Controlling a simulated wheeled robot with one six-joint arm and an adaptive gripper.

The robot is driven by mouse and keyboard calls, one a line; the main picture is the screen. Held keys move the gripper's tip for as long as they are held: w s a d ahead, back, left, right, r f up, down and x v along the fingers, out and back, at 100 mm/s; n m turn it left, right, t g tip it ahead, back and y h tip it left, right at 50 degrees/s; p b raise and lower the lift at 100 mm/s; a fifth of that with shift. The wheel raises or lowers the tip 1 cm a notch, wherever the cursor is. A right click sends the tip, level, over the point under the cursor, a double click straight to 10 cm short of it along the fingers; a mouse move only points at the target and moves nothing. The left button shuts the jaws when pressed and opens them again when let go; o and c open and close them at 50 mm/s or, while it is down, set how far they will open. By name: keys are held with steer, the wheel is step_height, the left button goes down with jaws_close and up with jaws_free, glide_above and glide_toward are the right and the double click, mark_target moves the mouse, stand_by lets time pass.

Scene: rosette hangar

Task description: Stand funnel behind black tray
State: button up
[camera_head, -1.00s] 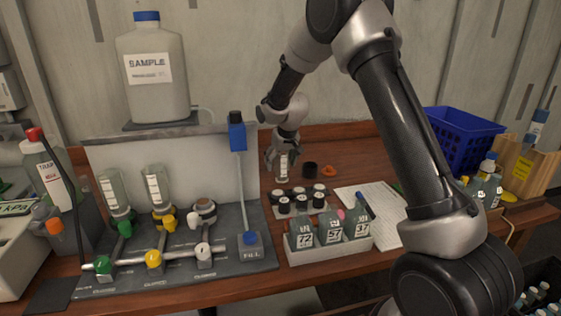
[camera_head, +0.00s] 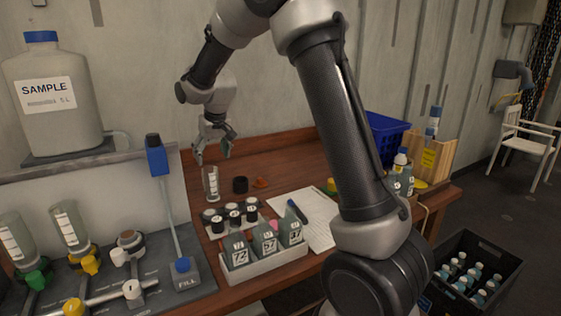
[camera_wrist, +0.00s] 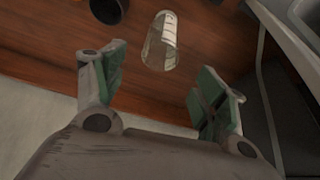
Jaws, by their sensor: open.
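A small orange piece (camera_head: 260,183), which may be the funnel, lies on the wooden bench beside a black cup (camera_head: 240,184); its shape is too small to be sure. A low tray (camera_head: 214,234) holds several small black-capped vials; it may be the black tray, but its colour is unclear. A clear glass cylinder with white markings (camera_head: 211,184) stands upright behind it. My gripper (camera_head: 213,153) is open and empty above the glass, apart from it. In the wrist view the glass (camera_wrist: 160,42) lies beyond the open fingertips (camera_wrist: 162,78).
A white rack (camera_head: 262,263) with numbered bottles stands in front of the vials. Papers (camera_head: 303,213) lie to their right. A valve stand with a blue-topped post (camera_head: 157,155) is at left. The bench behind the black cup is clear. A black crate (camera_head: 500,255) is at lower right.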

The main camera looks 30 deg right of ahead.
steer(key=s+d+r+m, duration=0.1)
steer(key=s+d+r, duration=0.45)
steer(key=s, duration=0.45)
steer(key=s+d+r, duration=0.4)
steer(key=s+r, duration=0.2)
steer(key=s, duration=0.4)
steer(key=s+d+f, duration=0.1)
steer(key=s+d, duration=0.1)
steer(key=s, duration=0.8)
steer(key=s+d+f, duration=0.1)
steer(key=s+d, duration=0.1)
steer(key=s, duration=0.8)
steer(key=shift+s+d+f+m+h, duration=0.3)
steer(key=shift+s+d+m+h, duration=0.05)
steer(key=shift+s+m+h, duration=0.05)
